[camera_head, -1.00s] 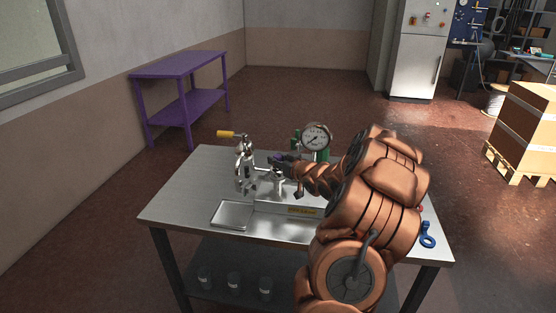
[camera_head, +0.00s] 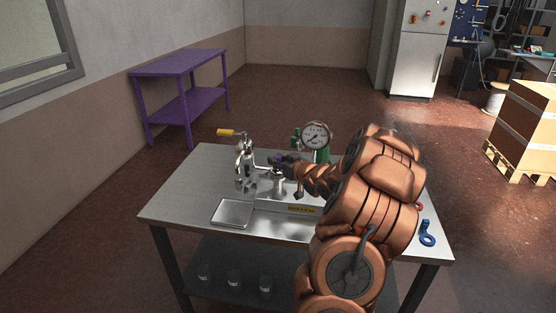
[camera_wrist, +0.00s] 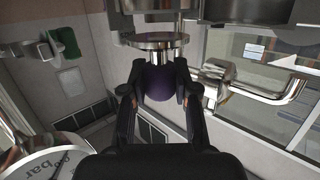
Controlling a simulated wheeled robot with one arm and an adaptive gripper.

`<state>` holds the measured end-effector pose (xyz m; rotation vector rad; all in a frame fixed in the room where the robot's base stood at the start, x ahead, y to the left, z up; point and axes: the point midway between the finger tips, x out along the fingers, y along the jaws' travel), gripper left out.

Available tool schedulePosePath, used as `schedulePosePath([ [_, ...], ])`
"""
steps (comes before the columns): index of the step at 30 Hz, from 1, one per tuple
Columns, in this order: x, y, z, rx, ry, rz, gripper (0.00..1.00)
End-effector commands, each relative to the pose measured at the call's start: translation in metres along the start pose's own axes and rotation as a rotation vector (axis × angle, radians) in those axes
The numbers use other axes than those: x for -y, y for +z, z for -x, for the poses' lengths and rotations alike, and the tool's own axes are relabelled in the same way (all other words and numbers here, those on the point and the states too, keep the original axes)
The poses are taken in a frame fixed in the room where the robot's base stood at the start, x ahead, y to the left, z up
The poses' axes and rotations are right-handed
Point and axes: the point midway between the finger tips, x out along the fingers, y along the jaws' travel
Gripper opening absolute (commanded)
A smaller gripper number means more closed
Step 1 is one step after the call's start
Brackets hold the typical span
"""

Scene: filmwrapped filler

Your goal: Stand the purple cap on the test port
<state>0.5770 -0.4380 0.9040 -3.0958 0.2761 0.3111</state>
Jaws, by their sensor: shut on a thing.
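My gripper (camera_wrist: 159,80) is shut on the purple cap (camera_wrist: 158,86), a dark purple rounded piece between its two black fingertips. In the wrist view the cap lies right against the edge of a round shiny metal flange (camera_wrist: 154,41), which looks like the test port. I cannot tell whether they touch. In the head view my gripper (camera_head: 284,162) is over the upright metal fitting (camera_head: 279,184) on the steel table. The cap is only a small dark purple patch there, and my arm hides the table behind it.
A pressure gauge (camera_head: 316,136) stands close behind my gripper. A metal valve with a yellow handle (camera_head: 228,132) is to its left. A shallow tray (camera_head: 232,213) lies at the table's front left. A blue ringed part (camera_head: 427,234) lies at the right edge. The table's left side is clear.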

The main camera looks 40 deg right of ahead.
Motion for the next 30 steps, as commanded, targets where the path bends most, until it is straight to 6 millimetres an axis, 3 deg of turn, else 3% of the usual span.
schedulePosePath([
  [30, 0.000, 0.013, -0.002, -0.001, 0.000, 0.000, 0.00],
])
